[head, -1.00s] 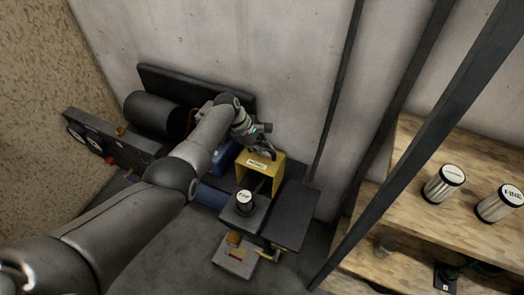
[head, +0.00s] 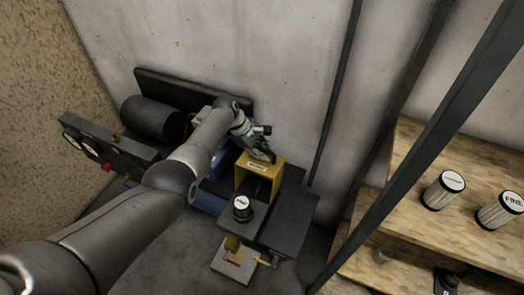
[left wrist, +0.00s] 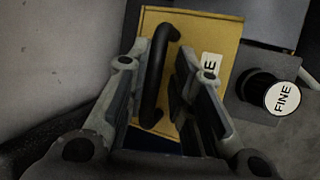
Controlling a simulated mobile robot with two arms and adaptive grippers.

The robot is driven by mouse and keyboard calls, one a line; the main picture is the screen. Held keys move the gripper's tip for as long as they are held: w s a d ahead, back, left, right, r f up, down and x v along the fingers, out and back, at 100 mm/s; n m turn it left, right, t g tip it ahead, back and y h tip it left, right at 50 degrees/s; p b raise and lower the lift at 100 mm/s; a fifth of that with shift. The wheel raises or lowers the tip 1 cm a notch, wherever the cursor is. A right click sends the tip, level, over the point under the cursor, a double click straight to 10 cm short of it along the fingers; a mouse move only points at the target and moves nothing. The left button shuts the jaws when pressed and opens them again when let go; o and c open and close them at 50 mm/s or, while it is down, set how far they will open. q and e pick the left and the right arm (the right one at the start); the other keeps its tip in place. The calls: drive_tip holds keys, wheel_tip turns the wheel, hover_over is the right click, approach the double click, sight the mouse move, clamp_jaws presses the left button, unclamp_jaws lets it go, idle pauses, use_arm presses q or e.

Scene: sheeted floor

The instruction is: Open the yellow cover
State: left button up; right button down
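The yellow cover (head: 254,178) is a box-like hood with a white label, set on the dark machine beside the wall. It fills the upper middle of the left wrist view (left wrist: 212,28), where a curved black handle (left wrist: 152,85) stands on its face. My left gripper (head: 265,156) is at the cover's top back edge. In the left wrist view its two fingers (left wrist: 168,75) are apart, with the handle between them, nearer the left finger. I cannot tell whether either finger touches it. The fingers hide part of the label. My right gripper is not in view.
A black-and-white canister marked FINE (head: 242,207) stands just in front of the cover. A dark flat plate (head: 290,222) lies to its right. A dark post (head: 425,150) crosses before wooden shelves (head: 412,218) holding two canisters. A black cylinder (head: 150,117) is at left.

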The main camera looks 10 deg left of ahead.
use_arm(q)
drive_tip(key=v, duration=1.2)
idle(0.6)
